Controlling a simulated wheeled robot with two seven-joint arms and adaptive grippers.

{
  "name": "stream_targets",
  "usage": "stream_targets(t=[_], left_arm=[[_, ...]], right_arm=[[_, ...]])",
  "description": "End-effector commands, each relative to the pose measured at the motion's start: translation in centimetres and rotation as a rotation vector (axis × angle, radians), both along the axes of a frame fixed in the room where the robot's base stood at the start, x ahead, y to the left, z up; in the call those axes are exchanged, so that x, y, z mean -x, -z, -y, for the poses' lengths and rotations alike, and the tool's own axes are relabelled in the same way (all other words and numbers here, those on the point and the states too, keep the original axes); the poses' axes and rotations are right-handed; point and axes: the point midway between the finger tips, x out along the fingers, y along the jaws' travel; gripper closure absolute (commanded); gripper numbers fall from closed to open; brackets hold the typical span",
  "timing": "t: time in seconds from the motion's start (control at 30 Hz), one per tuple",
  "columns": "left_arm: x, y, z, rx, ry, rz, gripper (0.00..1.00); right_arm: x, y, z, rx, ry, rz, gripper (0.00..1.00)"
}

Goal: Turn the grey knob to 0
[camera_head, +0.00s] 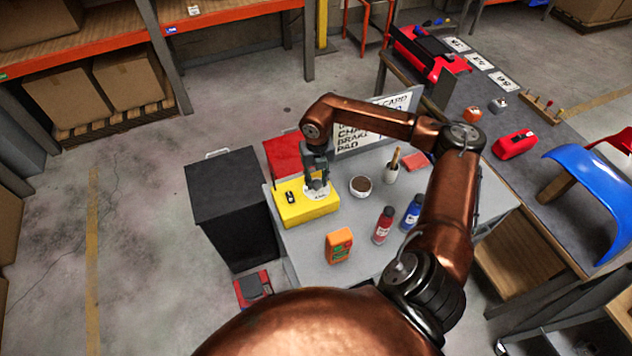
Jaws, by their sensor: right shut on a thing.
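A yellow box (304,212) sits on the left part of the grey table. It has a round white dial (322,194) on its top and a small black switch (290,197) to the left of the dial. My right gripper (316,186) points down over the dial and is shut on the grey knob at its middle. The gripper hides most of the knob, and I cannot read where it points. My left gripper is not in view.
An orange meter (338,245), a red bottle (383,225), a blue bottle (411,213), a bowl (360,186) and a cup (392,173) stand right of the box. A red box (282,152) and a sign (352,138) are behind. A black cabinet (235,215) stands left.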

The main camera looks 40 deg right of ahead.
Motion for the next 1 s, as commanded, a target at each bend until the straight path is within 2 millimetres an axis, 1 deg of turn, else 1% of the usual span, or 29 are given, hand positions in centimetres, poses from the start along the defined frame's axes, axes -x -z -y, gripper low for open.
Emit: stream_targets(t=[0.1, 0.3, 0.83, 0.87, 1.0], left_arm=[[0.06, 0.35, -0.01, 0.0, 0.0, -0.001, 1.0], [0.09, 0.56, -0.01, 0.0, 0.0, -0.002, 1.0], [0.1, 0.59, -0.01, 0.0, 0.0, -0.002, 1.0], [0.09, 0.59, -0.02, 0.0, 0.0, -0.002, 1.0], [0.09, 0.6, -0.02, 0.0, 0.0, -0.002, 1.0]], right_arm=[[-0.08, 0.05, 0.0, 0.0, -0.055, 0.002, 0.98], [-0.06, 0.0, -0.01, 0.0, -0.111, 0.001, 0.98], [-0.05, -0.05, 0.01, 0.0, -0.13, 0.001, 0.98], [-0.05, -0.06, 0.01, 0.0, -0.13, 0.001, 0.71], [-0.03, -0.04, 0.03, 0.0, -0.129, 0.001, 0.62]])
